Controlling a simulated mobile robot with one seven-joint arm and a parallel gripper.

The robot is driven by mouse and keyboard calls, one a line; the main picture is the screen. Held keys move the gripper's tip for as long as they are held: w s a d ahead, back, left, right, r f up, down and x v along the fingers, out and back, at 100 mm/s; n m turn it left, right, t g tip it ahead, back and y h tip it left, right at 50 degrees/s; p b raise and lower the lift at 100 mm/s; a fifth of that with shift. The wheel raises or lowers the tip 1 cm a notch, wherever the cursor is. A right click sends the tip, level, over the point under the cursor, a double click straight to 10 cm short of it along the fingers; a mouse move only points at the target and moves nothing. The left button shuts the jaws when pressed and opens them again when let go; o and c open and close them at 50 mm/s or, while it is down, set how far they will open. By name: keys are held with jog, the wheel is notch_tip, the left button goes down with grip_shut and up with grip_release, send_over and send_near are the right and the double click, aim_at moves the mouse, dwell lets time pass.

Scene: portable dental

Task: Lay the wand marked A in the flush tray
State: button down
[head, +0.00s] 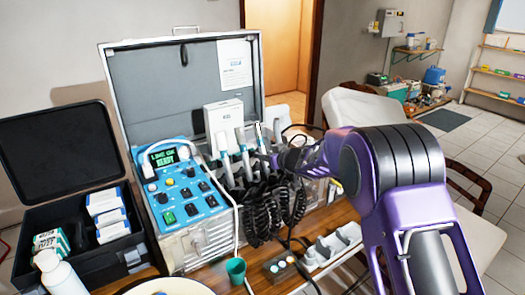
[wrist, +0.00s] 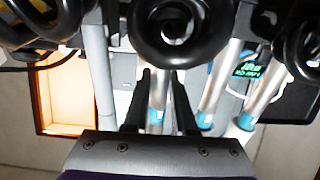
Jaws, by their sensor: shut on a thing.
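Several silver-and-blue wands stand upright in a row at the dental unit, with black coiled cords (head: 265,212) below them. My gripper (head: 263,159) reaches in from the right at the right part of the row. In the wrist view my gripper (wrist: 161,85) has its two dark fingers on either side of one silver wand (wrist: 157,118) with a blue band, and is shut on it. The wand is still among the others in the row. I cannot read a letter on any wand. A pale grey tray (head: 338,243), possibly the flush tray, lies on the table at the lower right.
The blue control panel (head: 184,195) with a green-lit display stands left of the wands. An open black case (head: 100,262) with boxes is at far left. A green cup (head: 236,270) and a dark block (head: 280,268) stand at the front. My arm covers the right side.

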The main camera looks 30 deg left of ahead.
aim_at(260, 132)
jog(key=shift+w+a+r+p, duration=0.15)
jog(key=shift+a+r+p, duration=0.1)
jog(key=shift+r+p, duration=0.65)
jog(key=shift+w+a+r+p, duration=0.1)
jog(key=shift+a+r+p, duration=0.15)
jog(key=shift+r+p, duration=0.65)
jog(key=shift+w+a+r+p, duration=0.2)
jog(key=shift+r+p, duration=0.35)
jog(key=shift+p, duration=0.65)
jog(key=shift+w+a+r+p, duration=0.1)
jog(key=shift+a+r+p, duration=0.15)
jog(key=shift+r, duration=0.35)
jog(key=shift+w+a+r+p, duration=0.1)
jog(key=shift+a+r+p, duration=0.1)
jog(key=shift+r, duration=0.35)
jog(key=shift+d, duration=0.1)
